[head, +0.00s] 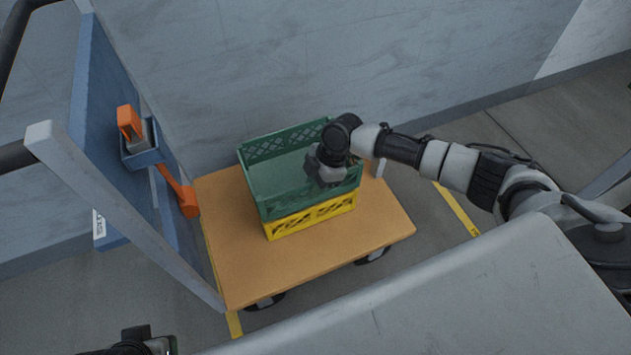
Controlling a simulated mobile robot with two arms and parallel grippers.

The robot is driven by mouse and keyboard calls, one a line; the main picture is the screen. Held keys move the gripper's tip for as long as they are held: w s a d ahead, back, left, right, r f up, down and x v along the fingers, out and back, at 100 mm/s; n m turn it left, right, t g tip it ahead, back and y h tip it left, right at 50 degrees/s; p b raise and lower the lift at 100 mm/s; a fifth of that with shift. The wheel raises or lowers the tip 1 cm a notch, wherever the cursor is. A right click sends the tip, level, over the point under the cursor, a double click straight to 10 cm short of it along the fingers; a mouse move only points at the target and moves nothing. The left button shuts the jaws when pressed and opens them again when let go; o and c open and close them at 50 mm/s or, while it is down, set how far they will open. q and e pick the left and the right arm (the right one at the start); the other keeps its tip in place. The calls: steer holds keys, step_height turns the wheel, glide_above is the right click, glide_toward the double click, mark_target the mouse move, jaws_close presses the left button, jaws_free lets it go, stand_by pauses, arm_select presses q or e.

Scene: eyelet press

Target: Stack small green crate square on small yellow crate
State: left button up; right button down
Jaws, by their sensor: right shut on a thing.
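The small green crate (275,183) sits on top of the small yellow crate (312,216), which stands on the wooden deck of a cart. The green crate looks roughly lined up with the yellow one, though I cannot tell whether it is fully seated. My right gripper (326,172) reaches over the green crate's right side and is shut on it; its fingertips are partly hidden by the wrist. My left gripper (150,345) shows only in part at the bottom left edge, and its jaws cannot be made out.
The cart deck (240,265) has free room in front of and left of the crates. A blue panel (105,100) with an orange-handled tool (130,122) in a holder stands at the left. A grey wall (330,60) rises close behind. A pale grey surface (430,300) fills the lower right.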

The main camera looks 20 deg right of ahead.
steer(key=shift+f, duration=0.45)
stand_by(0.3)
steer(key=c, duration=1.2)
jaws_free()
